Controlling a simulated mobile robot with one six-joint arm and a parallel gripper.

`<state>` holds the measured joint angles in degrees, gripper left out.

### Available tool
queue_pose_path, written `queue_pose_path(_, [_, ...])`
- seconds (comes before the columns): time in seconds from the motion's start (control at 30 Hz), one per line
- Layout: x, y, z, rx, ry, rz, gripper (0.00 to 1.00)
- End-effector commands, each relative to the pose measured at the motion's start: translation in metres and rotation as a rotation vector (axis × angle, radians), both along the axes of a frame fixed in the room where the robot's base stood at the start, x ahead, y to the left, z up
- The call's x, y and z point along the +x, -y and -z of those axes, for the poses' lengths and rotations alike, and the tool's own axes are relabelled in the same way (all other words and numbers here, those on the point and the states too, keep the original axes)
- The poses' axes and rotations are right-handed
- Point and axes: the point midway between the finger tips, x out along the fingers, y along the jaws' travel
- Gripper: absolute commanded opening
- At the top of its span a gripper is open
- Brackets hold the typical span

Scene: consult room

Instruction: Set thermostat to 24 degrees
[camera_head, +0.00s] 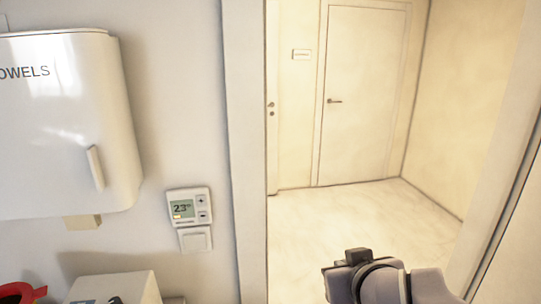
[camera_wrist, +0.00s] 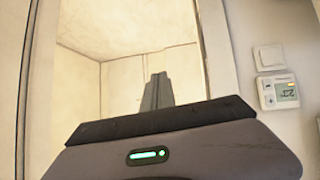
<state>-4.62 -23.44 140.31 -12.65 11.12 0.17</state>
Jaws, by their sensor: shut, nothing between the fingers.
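The thermostat (camera_head: 189,208) is a small white box on the wall left of the doorway, in the head view. Its display (camera_head: 182,209) reads 23 degrees. Two buttons sit right of the display: an upper one (camera_head: 201,201) that looks like a plus and a lower one (camera_head: 203,216) that looks like a minus. In the wrist view the thermostat (camera_wrist: 278,92) shows at the right edge, upside down. My gripper (camera_wrist: 157,78) is shut and empty, pointing into the open doorway, apart from the thermostat. Part of my arm shows at the lower right of the head view.
A white switch (camera_head: 195,239) is directly below the thermostat. A towel dispenser (camera_head: 62,135) juts from the wall at left. A white box (camera_head: 118,288) and a red-rimmed item (camera_head: 22,291) stand at lower left. The door frame (camera_head: 244,150) borders the open doorway.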

Motion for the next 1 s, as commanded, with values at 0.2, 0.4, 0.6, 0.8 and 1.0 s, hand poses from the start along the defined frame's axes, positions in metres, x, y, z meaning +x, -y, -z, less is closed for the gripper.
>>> queue_pose_path(0.2, [-0.138, -0.003, 0.058, 0.408, -0.381, 0.320, 0.00])
queue_pose_path(0.4, [-0.165, -0.015, 0.064, 0.495, -0.466, 0.358, 0.00])
queue_pose_path(0.6, [-0.165, -0.015, 0.064, 0.492, -0.465, 0.357, 0.00])
queue_pose_path(0.8, [-0.164, -0.015, 0.064, 0.490, -0.464, 0.356, 0.00])
queue_pose_path(1.0, [-0.164, -0.015, 0.064, 0.490, -0.463, 0.357, 0.00])
